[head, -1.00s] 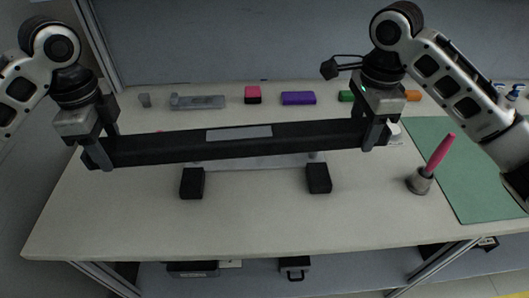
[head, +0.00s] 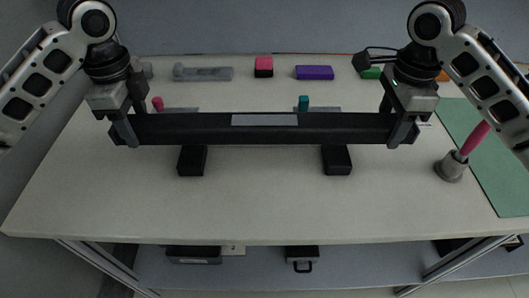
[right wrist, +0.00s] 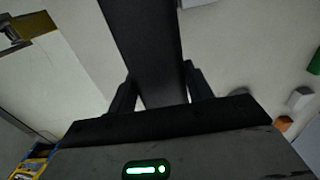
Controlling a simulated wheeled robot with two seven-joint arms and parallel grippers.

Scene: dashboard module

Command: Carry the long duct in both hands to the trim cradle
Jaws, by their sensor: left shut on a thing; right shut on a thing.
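The long duct (head: 265,133) is a black bar with a grey strip on its top, held level above the table. My left gripper (head: 127,130) is shut on its left end. My right gripper (head: 402,131) is shut on its right end. In the right wrist view the duct (right wrist: 147,45) runs between the two fingers. Two black blocks stand on the table below and in front of the duct, a left one (head: 192,163) and a right one (head: 337,162); they look like the trim cradle's supports. The duct hides part of the tabletop behind them and appears clear of both blocks.
Along the back lie a grey part (head: 203,74), a pink-and-black block (head: 264,67), a purple block (head: 314,73) and a green one (head: 371,73). A holder (head: 451,170) with a pink-handled tool stands right, by a green mat (head: 495,175). The front tabletop is clear.

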